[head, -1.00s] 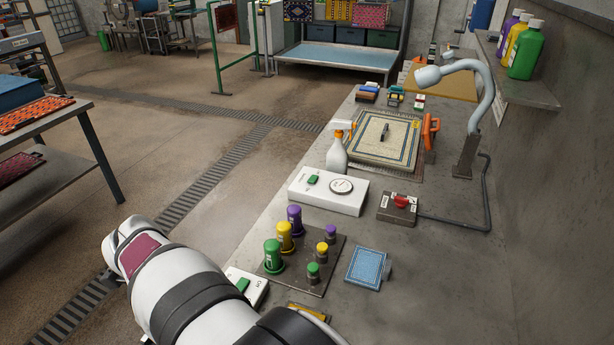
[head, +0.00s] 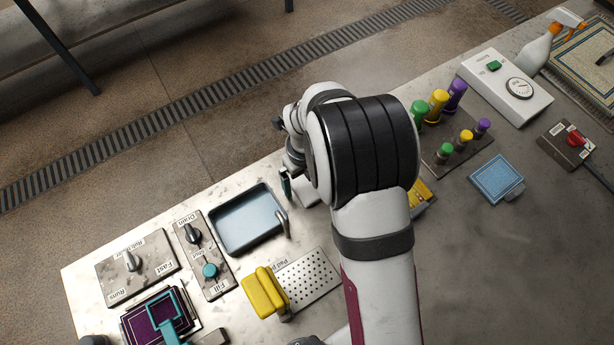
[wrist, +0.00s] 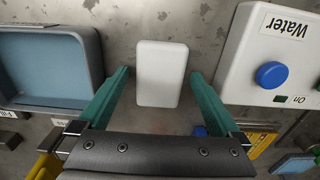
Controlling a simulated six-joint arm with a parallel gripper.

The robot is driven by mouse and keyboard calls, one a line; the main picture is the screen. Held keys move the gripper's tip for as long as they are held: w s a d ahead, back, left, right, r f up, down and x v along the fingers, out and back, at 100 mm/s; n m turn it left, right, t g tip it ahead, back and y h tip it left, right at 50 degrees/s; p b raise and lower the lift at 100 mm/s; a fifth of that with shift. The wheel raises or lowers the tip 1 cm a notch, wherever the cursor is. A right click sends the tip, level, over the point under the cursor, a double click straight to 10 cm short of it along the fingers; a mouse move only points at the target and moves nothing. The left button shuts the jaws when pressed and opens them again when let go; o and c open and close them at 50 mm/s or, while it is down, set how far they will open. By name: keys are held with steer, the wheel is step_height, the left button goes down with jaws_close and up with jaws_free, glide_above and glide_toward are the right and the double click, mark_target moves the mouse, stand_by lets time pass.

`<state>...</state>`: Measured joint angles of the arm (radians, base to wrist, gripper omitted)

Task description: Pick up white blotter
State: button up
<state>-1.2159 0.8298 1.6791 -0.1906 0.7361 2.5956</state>
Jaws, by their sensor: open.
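The white blotter (wrist: 162,75) is a plain white block with rounded corners. In the wrist view it lies flat on the grey counter, between the two teal fingers of my gripper (wrist: 159,72). My gripper is open, with a finger on each side of the blotter and a visible gap to each. I cannot tell how high the fingers are above the counter. In the head view my arm hides most of my gripper (head: 287,184); one teal finger shows beside the tray. A white piece (head: 306,190) shows there, partly hidden by my arm.
A blue-grey tray (wrist: 45,65) stands left of the blotter in the wrist view. A white "Water" box (wrist: 285,50) with a blue knob stands to the right. Yellow-handled tools, a perforated plate (head: 308,280) and control panels (head: 137,268) lie nearby. Coloured bottles (head: 438,105) stand further right.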

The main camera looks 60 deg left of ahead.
steer(key=shift+f, duration=0.15)
steer(key=c, duration=1.3)
steer(key=shift+o, duration=0.2)
steer(key=r, duration=0.4)
steer(key=shift+w+d+r, duration=0.35)
steer(key=shift+r, duration=0.05)
steer(key=w+d+r, duration=0.6)
steer(key=d, duration=0.2)
steer(key=shift+w+d+r, duration=0.15)
steer(key=shift+w+d, duration=0.05)
steer(key=shift+w, duration=0.1)
